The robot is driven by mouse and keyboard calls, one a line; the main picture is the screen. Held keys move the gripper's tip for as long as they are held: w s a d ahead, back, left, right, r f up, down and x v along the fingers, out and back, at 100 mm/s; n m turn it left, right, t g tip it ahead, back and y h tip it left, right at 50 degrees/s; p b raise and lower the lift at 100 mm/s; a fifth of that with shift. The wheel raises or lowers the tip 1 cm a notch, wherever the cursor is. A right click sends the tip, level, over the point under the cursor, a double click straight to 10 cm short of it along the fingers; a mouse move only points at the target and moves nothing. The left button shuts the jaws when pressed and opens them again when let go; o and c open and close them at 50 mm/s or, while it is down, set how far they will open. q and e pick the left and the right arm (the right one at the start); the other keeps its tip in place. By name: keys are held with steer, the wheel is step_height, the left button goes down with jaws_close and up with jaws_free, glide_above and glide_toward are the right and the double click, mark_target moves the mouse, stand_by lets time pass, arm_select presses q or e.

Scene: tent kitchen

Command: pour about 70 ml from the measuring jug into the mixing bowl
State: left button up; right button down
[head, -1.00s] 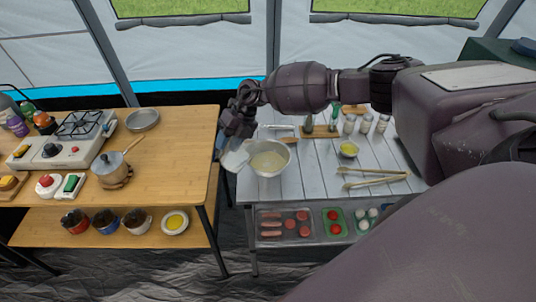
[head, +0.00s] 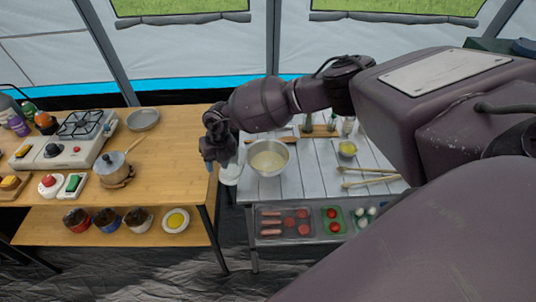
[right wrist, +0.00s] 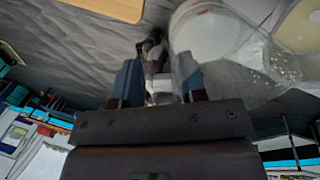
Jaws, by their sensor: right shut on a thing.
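The mixing bowl (head: 284,166) stands on the white slatted table and holds pale, cream-coloured contents. The measuring jug (head: 230,174) is clear, just left of the bowl, over the gap between the two tables. In the right wrist view the jug (right wrist: 262,62) shows whitish liquid inside and droplets on its clear wall. My right gripper (head: 213,163) is shut on the jug's handle; in the right wrist view its fingers (right wrist: 160,88) close around the handle. Its hand hides part of the jug in the head view. The jug's exact tilt is hard to tell. My left gripper is not in view.
The wooden table (head: 170,140) at left carries a stove (head: 65,140), a pot (head: 112,168) and a pan (head: 142,120). On the white table (head: 310,180) are a small yellow-filled bowl (head: 347,149) and wooden utensils (head: 370,181). Trays of food sit on its lower shelf.

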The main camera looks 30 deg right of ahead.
steer(key=f, duration=0.1)
steer(key=a+f+h+b, duration=0.1)
steer(key=shift+w+a+f+h, duration=0.1)
steer(key=shift+a+f+h, duration=0.2)
arm_select(q)
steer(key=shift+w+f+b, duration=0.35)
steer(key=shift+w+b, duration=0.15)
steer(key=shift+b, duration=0.05)
arm_select(e)
steer(key=shift+a+f+h, duration=0.35)
steer(key=shift+f+h, duration=0.25)
steer(key=shift+f, duration=0.15)
